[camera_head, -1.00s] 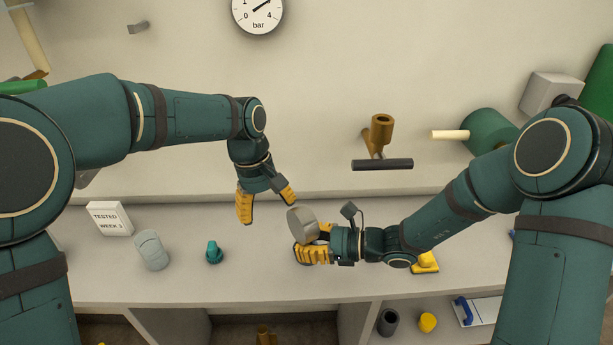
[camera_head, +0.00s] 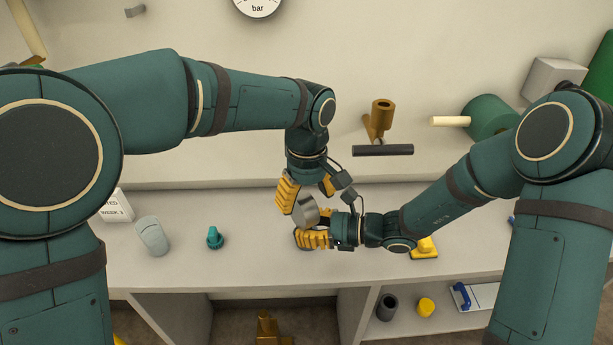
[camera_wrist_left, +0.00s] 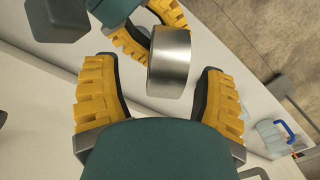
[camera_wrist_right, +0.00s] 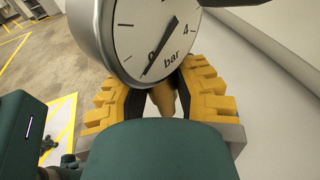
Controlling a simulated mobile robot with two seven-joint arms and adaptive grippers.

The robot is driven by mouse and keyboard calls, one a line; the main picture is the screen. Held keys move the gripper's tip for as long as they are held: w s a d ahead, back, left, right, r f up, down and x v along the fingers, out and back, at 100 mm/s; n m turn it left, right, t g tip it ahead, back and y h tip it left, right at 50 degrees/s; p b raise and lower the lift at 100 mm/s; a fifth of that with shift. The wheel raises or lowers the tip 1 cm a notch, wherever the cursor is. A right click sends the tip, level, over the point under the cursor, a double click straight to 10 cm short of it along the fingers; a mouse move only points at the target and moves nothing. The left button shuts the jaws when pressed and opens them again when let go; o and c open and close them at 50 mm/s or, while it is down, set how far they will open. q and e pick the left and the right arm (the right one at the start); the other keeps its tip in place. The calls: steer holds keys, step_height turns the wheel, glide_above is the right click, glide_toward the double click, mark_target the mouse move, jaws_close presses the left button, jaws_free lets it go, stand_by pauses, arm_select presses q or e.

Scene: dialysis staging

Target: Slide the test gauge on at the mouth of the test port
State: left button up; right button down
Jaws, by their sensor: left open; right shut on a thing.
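The test gauge is a silver drum (camera_head: 306,212) held above the bench by my right gripper (camera_head: 312,240), which is shut on it. In the right wrist view its white dial (camera_wrist_right: 150,38), marked bar, faces the camera, with a brass stem (camera_wrist_right: 166,98) between the yellow fingers. My left gripper (camera_head: 306,198) is open just above, its fingers either side of the drum. In the left wrist view the drum (camera_wrist_left: 169,62) shows between those fingers, with gaps to both. The brass fitting on the wall, apparently the test port (camera_head: 382,108), has an open mouth facing up and is empty.
A dark horizontal bar (camera_head: 383,151) sits below the brass fitting. On the bench are a grey cylinder (camera_head: 152,236), a teal knob (camera_head: 214,238), a yellow object (camera_head: 424,248) and a TESTED sign (camera_head: 115,207). A green cylinder (camera_head: 487,117) with a pale rod is at right.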

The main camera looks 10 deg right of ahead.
arm_select(q)
steer(key=shift+f, duration=1.85)
jaws_close()
arm_select(e)
steer(key=c, duration=0.7)
jaws_free()
steer(key=shift+a, duration=0.1)
